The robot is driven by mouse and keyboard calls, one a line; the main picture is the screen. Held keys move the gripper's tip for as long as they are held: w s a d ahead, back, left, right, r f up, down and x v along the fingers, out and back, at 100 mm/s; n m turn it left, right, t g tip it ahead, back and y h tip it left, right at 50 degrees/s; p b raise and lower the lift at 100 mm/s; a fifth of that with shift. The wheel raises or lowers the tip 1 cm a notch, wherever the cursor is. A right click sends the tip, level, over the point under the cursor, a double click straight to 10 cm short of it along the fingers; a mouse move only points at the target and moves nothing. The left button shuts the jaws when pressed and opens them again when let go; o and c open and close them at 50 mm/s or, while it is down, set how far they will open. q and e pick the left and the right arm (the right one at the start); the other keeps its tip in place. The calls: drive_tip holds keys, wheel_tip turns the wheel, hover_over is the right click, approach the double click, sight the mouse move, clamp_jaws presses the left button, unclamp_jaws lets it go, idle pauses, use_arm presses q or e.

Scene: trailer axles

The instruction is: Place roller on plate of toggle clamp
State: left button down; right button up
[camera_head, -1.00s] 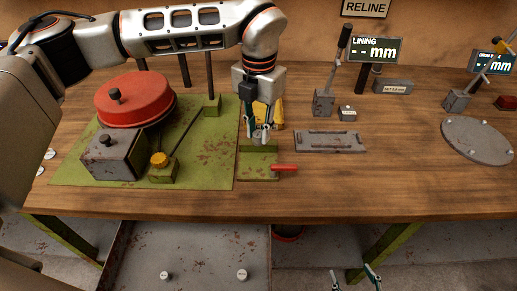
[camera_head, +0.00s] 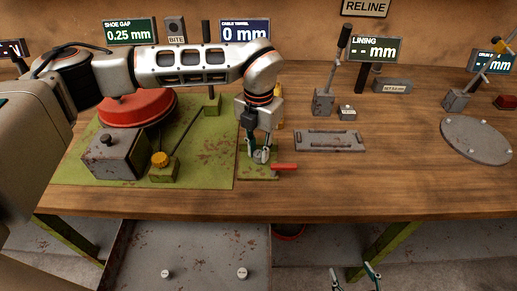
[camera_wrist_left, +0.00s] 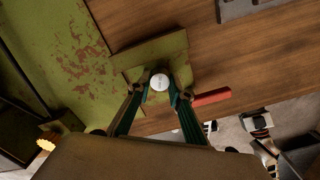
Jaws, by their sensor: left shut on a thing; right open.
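My left gripper (camera_head: 258,157) is shut on the roller, a small pale round piece, which shows as a white round end between the fingertips in the left wrist view (camera_wrist_left: 159,82). The toggle clamp has a green plate (camera_head: 258,174) and a red handle (camera_head: 285,167) pointing right. The plate (camera_wrist_left: 172,47) and handle (camera_wrist_left: 211,97) also show in the wrist view. The roller is over the plate; I cannot tell whether it touches it. My right gripper (camera_head: 357,278) is open and empty at the bottom edge, below the table front.
A green mat with a grey box (camera_head: 115,155), a yellow knob (camera_head: 160,159) and a red drum (camera_head: 138,108) lies left of the clamp. A grey slotted plate (camera_head: 330,141) lies to the right. A grey disc (camera_head: 477,139) is further right. The table's front right is clear.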

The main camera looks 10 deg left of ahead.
sight(259, 154)
use_arm(q)
drive_tip(key=c, duration=1.8)
unclamp_jaws()
wheel_tip(259, 154, up, 12)
drive_tip(key=shift+r+b, duration=0.1)
drive_tip(key=shift+b, duration=0.4)
drive_tip(key=shift+s, duration=0.1)
